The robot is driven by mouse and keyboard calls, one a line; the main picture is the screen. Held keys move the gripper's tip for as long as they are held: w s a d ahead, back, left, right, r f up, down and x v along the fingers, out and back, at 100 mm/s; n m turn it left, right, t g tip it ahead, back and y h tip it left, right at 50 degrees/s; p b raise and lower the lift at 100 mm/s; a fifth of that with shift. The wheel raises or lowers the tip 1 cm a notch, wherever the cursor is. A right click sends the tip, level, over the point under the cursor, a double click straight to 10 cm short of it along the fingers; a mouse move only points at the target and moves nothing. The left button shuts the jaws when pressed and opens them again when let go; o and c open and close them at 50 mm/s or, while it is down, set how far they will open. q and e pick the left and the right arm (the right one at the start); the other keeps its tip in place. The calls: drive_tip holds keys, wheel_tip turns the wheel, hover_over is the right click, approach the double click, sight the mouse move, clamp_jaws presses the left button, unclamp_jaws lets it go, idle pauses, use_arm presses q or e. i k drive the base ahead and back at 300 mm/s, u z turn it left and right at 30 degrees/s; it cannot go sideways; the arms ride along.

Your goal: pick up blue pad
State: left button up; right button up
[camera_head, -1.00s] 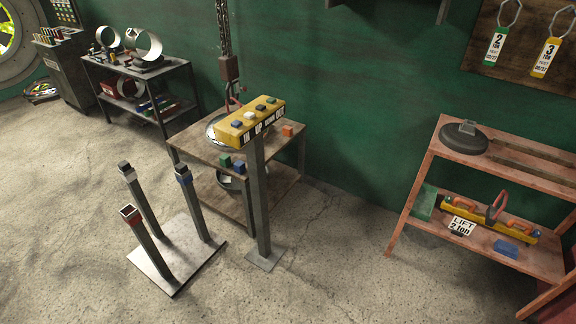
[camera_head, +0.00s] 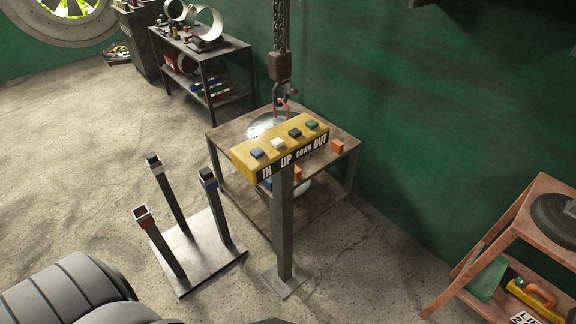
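A small blue block (camera_head: 268,184), which looks like the blue pad, shows just under the left end of the yellow control box, on the workbench. The control box and its post hide part of that area. The workbench (camera_head: 229,137) has a dark wooden top, with a shiny round dish (camera_head: 262,127) behind the control box. Neither gripper is in view. Only a grey rounded part of my own body shows at the bottom left.
The yellow control box (camera_head: 240,163) stands on a post in front of the workbench. A plate with several upright posts (camera_head: 190,272) is to its left. A chain hoist (camera_head: 281,66) hangs over the bench. An orange rack (camera_head: 497,238) stands at right.

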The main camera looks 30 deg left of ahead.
sight(268, 184)
drive_tip(key=i, duration=3.35)
drive_tip(key=u, duration=3.15)
